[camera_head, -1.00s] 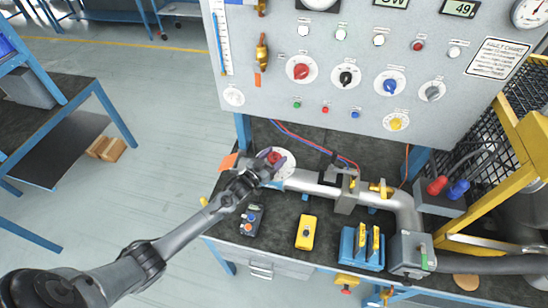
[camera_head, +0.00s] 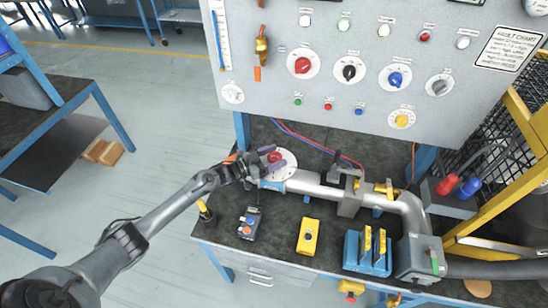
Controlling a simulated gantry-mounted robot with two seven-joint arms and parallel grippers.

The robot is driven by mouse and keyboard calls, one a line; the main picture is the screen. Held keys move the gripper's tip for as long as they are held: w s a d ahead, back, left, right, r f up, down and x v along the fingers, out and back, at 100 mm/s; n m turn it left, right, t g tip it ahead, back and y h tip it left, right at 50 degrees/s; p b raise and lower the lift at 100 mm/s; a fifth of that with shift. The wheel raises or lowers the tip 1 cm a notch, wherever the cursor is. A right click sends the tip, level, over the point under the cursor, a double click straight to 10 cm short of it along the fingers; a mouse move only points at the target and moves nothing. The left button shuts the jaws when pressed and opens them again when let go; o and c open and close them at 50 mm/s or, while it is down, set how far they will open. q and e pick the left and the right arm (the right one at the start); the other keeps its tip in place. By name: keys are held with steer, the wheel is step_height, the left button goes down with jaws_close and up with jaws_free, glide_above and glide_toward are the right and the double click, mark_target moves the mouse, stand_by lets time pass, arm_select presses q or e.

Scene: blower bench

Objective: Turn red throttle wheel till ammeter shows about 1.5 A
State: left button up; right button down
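The red throttle wheel (camera_head: 274,157) sits on a pale round disc (camera_head: 288,172) at the left end of the silver pipe on the bench. My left gripper (camera_head: 272,157) reaches it from the left. Its two purple-tipped fingers are apart, one on the far side and one on the near side of the red wheel. I cannot tell whether they touch it. My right gripper is out of view. Only the lower edge of a round gauge shows at the top right corner, so no ammeter needle can be read.
The upright grey panel (camera_head: 290,110) with several knobs stands behind the pipe. A yellow box (camera_head: 308,237), a small dark button box (camera_head: 249,222) and a blue unit with yellow levers (camera_head: 367,252) sit on the near bench. A yellow frame (camera_head: 512,205) stands at right.

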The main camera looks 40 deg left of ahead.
arm_select(q)
steer(key=shift+o, duration=0.7)
steer(key=shift+s, duration=0.15)
steer(key=shift+v, duration=3.65)
